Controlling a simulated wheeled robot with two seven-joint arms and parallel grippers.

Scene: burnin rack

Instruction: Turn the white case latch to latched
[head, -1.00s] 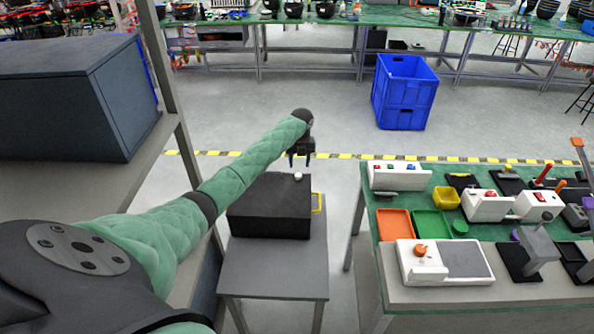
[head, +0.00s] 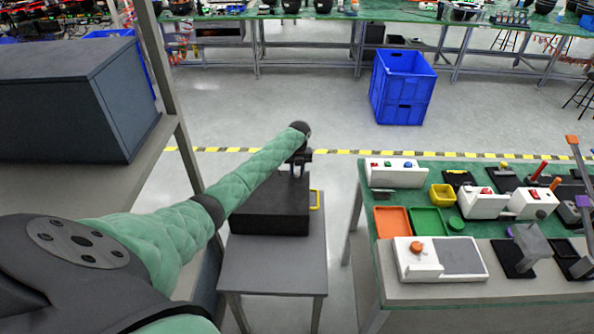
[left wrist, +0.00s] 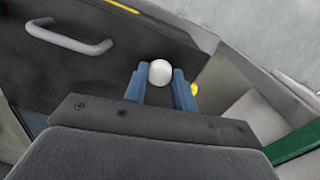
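The white latch knob (left wrist: 160,73) shows in the left wrist view as a round white top on the dark case (left wrist: 110,75). My left gripper (left wrist: 160,85) is open, with one blue finger on each side of the knob. The gaps are small, and I cannot tell whether either finger touches it. In the head view the left gripper (head: 299,168) points down at the top of the black case (head: 270,215), and it hides the knob. The latch's angle cannot be read. My right gripper is not in view.
The case stands on a small grey table (head: 272,268) and has a yellow handle (head: 316,200) at its right. A green-topped bench (head: 405,207) with trays and switch boxes stands to the right. A dark box (head: 65,105) sits on a shelf at left. A blue crate (head: 402,90) is on the floor behind.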

